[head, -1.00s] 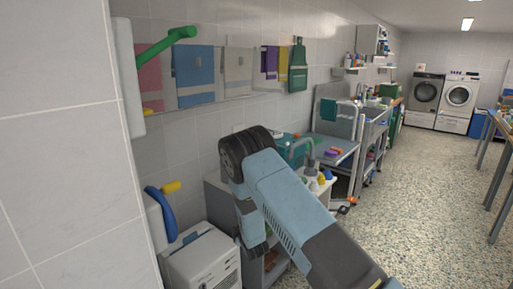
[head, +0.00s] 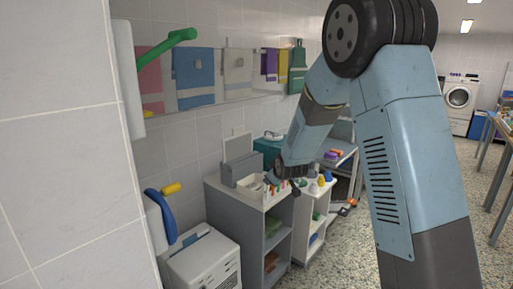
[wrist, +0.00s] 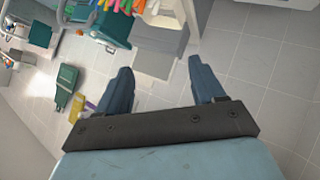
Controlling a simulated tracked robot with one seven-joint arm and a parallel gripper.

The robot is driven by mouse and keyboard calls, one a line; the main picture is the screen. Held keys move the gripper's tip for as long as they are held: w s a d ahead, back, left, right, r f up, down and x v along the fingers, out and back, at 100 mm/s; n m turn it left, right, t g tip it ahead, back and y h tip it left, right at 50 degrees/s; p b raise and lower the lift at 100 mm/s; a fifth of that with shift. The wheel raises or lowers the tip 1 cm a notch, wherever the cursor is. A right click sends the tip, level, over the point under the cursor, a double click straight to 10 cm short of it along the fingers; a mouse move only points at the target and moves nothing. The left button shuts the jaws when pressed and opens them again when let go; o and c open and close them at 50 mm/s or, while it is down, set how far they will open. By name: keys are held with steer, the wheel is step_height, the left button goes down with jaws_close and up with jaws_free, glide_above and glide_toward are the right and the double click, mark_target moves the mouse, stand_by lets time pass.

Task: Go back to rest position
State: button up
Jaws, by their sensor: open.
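My gripper (wrist: 162,80) is open in the wrist view, with its two blue fingers apart and nothing between them. In the head view my arm rises on the right and bends down to the left. Its far end is over the grey cabinet (head: 230,215), close to the small colourful items (head: 277,187) on the cabinet top. The fingertips are too small and dark there to tell whether they touch anything. In the wrist view colourful items (wrist: 122,5) show at the top edge, beyond the fingers.
A white machine (head: 203,262) stands at the lower left beside a tiled wall edge. Towels, one of them blue (head: 194,78), hang on the back wall. A metal trolley (head: 343,165) stands behind my arm.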

steer(key=s+d+r+m+g+h, duration=0.1)
steer(key=s+d+r+m, duration=0.1)
steer(key=s+d+r, duration=0.6)
steer(key=s+d+r+m+g, duration=0.1)
steer(key=s+d+r+m, duration=0.2)
steer(key=s+r, duration=0.5)
steer(key=s+d+m+g, duration=0.1)
steer(key=s+d+m, duration=0.1)
steer(key=s, duration=1.1)
steer(key=s+d+r+m+g+h, duration=0.1)
steer(key=s+d+m+g, duration=0.1)
steer(key=s, duration=1.2)
steer(key=shift+s+d+r, duration=0.15)
steer(key=shift+s+d, duration=0.1)
steer(key=shift+d, duration=0.65)
